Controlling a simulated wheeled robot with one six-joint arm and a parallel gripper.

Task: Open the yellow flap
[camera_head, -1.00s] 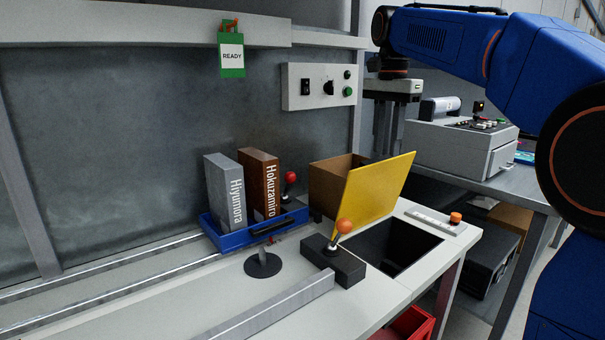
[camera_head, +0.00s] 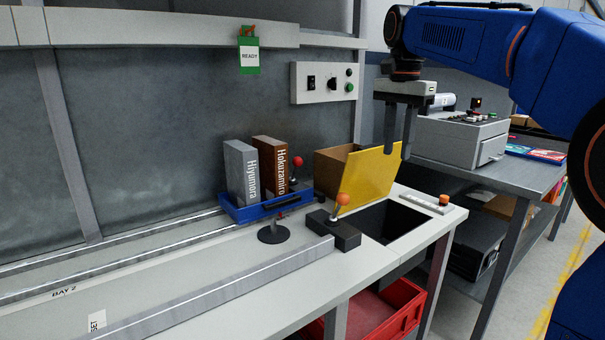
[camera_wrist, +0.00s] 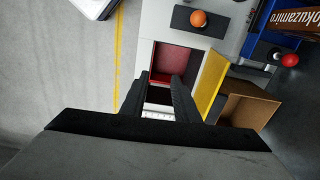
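The yellow flap (camera_head: 368,178) stands raised and tilted at the edge of a dark rectangular opening (camera_head: 385,222) in the bench top. In the wrist view the flap (camera_wrist: 211,82) shows as a narrow slanted strip just right of my right-hand finger. My gripper (camera_head: 398,150) points down at the flap's upper right corner in the head view. Its fingers are apart with nothing between them, as the wrist view shows (camera_wrist: 160,80). They lie over the opening side of the flap; whether a finger touches it I cannot tell.
A cardboard box (camera_head: 332,168) stands behind the flap. An orange-knobbed lever (camera_head: 343,200) is left of the opening, and an orange button (camera_head: 444,200) right. A blue tray (camera_head: 262,208) holds two binders. A red crate (camera_head: 385,305) is under the bench.

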